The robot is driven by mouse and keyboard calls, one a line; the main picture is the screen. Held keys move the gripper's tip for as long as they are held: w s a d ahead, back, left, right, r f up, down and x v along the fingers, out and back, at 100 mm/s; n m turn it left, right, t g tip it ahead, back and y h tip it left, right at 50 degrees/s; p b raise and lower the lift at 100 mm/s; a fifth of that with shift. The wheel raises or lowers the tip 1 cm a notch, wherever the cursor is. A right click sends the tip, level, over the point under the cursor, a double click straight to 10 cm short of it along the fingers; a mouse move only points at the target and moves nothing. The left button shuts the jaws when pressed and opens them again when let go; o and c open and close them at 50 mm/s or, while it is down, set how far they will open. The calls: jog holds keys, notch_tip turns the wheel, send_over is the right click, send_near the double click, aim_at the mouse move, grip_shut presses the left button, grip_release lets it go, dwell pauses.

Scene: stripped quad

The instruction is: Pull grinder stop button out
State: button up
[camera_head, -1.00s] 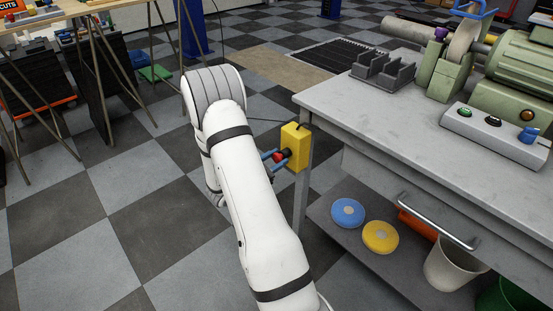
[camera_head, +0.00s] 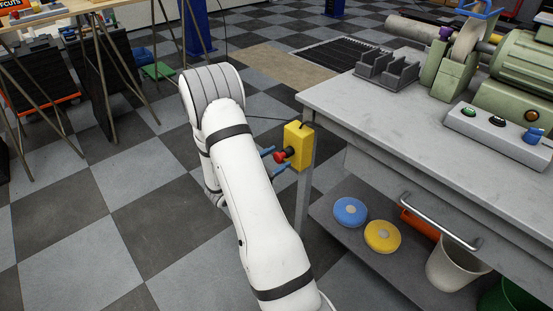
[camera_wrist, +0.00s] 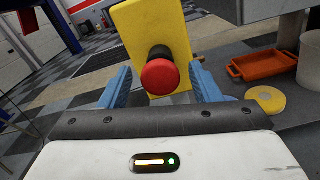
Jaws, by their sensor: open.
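The red stop button (camera_head: 280,157) sits on a short dark stem on the front of a yellow box (camera_head: 299,146), fixed at the left corner of the grey workbench. In the wrist view the red button (camera_wrist: 160,77) stands in the middle, with the yellow box (camera_wrist: 136,25) behind it. My gripper (camera_head: 275,161) is at the button with its blue fingers apart. In the wrist view my gripper (camera_wrist: 160,86) has one finger on each side of the button, with a clear gap on both sides. The green grinder (camera_head: 509,70) stands on the bench.
The bench top (camera_head: 385,110) lies right of the box, with a grey control panel (camera_head: 497,137) on it. Below, a shelf holds a blue disc (camera_head: 350,211), a yellow disc (camera_head: 382,236) and a pale bin (camera_head: 455,264). The checkered floor to the left is open.

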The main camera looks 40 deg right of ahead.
jog(key=a+p, duration=0.1)
jog(key=a, duration=0.6)
jog(key=shift+s+a, duration=0.3)
jog(key=shift+a, duration=0.1)
